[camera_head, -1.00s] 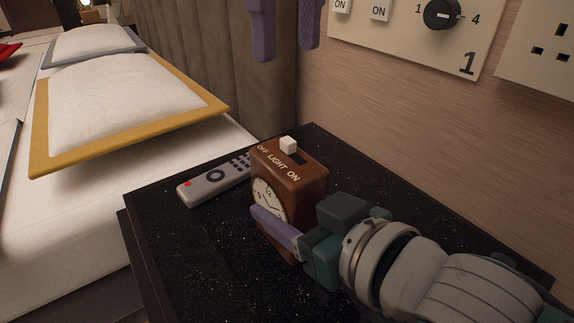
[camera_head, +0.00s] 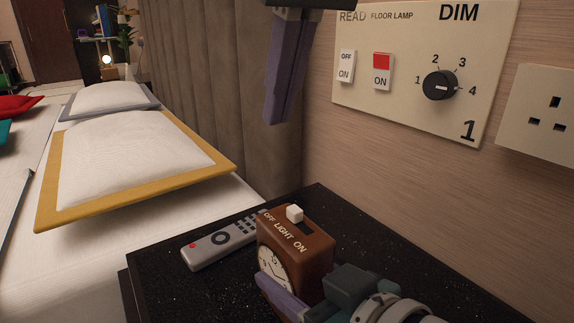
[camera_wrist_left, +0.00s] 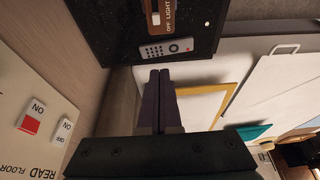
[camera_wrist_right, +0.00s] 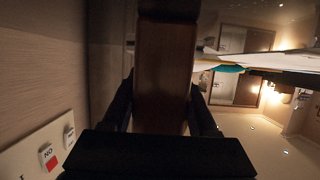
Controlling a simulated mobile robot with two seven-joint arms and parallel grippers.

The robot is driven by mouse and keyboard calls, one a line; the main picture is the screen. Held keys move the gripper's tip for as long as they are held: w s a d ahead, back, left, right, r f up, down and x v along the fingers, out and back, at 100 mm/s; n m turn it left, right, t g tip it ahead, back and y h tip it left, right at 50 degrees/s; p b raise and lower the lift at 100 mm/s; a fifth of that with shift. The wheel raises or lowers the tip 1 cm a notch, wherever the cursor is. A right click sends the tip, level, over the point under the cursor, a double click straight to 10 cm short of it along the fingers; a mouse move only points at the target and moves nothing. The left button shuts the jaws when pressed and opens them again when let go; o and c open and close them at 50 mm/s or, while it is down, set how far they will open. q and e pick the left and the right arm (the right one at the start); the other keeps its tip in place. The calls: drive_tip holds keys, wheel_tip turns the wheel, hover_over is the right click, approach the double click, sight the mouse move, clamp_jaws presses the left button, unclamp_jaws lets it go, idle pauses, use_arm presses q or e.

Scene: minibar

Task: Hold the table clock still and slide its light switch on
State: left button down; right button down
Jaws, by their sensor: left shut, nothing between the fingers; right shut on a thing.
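The brown table clock (camera_head: 315,262) stands upright on the black bedside table, its dial facing front left. The white switch knob (camera_head: 294,213) on its top sits at the OFF end of a dark slot. My right gripper (camera_head: 280,298) is shut around the clock's body, one purple finger across the dial. In the right wrist view, the clock (camera_wrist_right: 165,75) fills the space between the fingers. My left gripper (camera_head: 278,120) is shut and empty, pointing down, well above the clock. In the left wrist view, the knob (camera_wrist_left: 155,18) shows beyond its closed fingertips.
A grey remote control (camera_head: 222,240) lies beside the clock on the black table (camera_head: 200,290). A wall panel (camera_head: 415,105) with switches and a dial is at the right, near the left gripper. A bed with pillows (camera_head: 130,160) is at the left.

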sight(295, 209)
use_arm(q)
drive_tip(key=shift+s+d+f, duration=0.15)
drive_tip(key=shift+s+f, duration=0.05)
drive_tip(key=shift+f, duration=2.15)
drive_tip(key=shift+s+d+f, duration=0.1)
drive_tip(key=shift+s+f, duration=0.05)
drive_tip(key=shift+f, duration=2.15)
drive_tip(key=shift+s+d, duration=0.65)
drive_tip(key=shift+s, duration=0.25)
drive_tip(key=w+a, duration=0.3)
drive_tip(key=w, duration=0.1)
drive_tip(key=v, duration=1)
drive_tip(key=shift+s+d, duration=0.3)
drive_tip(key=shift+s, duration=0.05)
